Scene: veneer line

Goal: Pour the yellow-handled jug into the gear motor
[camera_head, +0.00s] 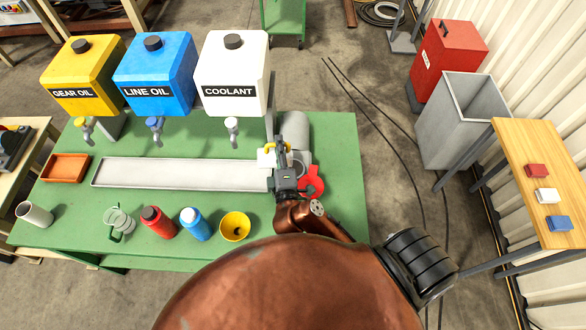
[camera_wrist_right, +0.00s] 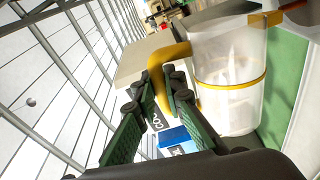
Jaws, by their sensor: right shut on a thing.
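The jug (camera_head: 265,159) is pale and translucent, with a yellow handle; in the head view it is small and partly hidden by my right gripper (camera_head: 281,160). In the right wrist view the jug (camera_wrist_right: 230,75) fills the right side, with a yellow band around it. My right gripper (camera_wrist_right: 158,100) is shut on its yellow handle (camera_wrist_right: 168,58). I cannot tell whether the jug is tilted. A grey rounded body (camera_head: 295,130), seemingly the gear motor, stands just beyond and right of the gripper, partly hidden. My left gripper is not in view.
Yellow, blue and white tanks (camera_head: 233,75) with taps stand behind the green bench (camera_head: 340,150). A grey tray (camera_head: 180,174) lies along it. A red piece (camera_head: 313,181) sits beside my gripper. A yellow funnel-like cup (camera_head: 235,226), a blue bottle (camera_head: 195,224) and a red bottle (camera_head: 158,222) stand in front.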

